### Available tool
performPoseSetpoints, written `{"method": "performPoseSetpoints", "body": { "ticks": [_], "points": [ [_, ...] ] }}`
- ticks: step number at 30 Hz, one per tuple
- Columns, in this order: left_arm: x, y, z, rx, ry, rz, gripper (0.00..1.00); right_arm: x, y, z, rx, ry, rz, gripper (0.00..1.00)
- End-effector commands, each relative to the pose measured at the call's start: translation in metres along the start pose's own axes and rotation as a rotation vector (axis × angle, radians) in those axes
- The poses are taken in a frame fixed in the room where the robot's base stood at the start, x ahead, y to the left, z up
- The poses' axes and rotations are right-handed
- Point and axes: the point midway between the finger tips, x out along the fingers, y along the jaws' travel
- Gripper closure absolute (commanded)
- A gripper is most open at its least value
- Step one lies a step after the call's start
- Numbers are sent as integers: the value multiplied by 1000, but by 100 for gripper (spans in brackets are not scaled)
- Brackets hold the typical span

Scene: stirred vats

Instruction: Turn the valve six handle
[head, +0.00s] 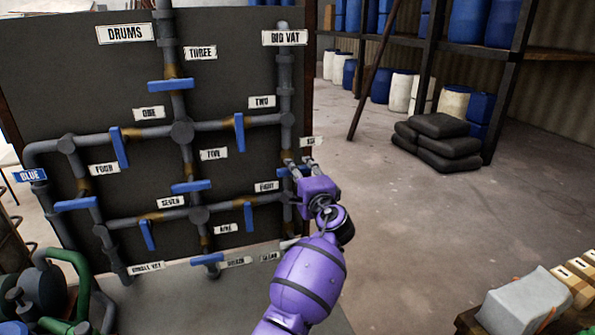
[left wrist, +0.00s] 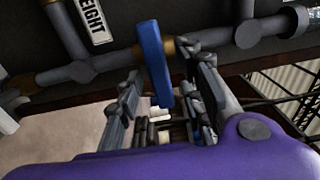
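The blue handle of valve six (head: 284,172) lies roughly level, across the upright pipe at the right side of the board. Its label (head: 311,142) is partly hidden. My left gripper (head: 300,164) is at this handle and covers its right part in the head view. In the left wrist view the handle (left wrist: 153,62) stands between the two spread fingers of the left gripper (left wrist: 165,95), its near end reaching in among them. The gripper is open, with a visible gap on the handle's left side; I cannot tell whether the right finger touches. My right gripper is not in view.
The board (head: 60,85) carries pipes and several other blue handles, with the valve two handle (head: 239,132) up and left. The EIGHT label (head: 267,186) is close by. Black sacks (head: 438,142) lie behind on the floor; the floor (head: 420,225) to the right is clear.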

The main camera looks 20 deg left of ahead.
Motion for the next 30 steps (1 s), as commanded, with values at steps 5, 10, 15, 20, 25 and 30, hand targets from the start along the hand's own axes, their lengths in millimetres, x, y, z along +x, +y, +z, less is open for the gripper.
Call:
{"method": "performPoseSetpoints", "body": {
  "ticks": [5,10,15,20,25,30],
  "points": [
    [-39,1,0,-3,1,2,65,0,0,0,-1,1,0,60],
    [-74,0,0,-2,0,2,65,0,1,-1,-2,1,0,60],
    [-96,0,0,0,0,0,65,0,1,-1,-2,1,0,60],
    [-104,-1,1,0,-2,0,65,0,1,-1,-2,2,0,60],
    [-104,-1,1,1,-2,0,65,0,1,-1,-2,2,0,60],
    [-104,-2,0,-18,3,-3,65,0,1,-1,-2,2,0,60]
  ]
}}
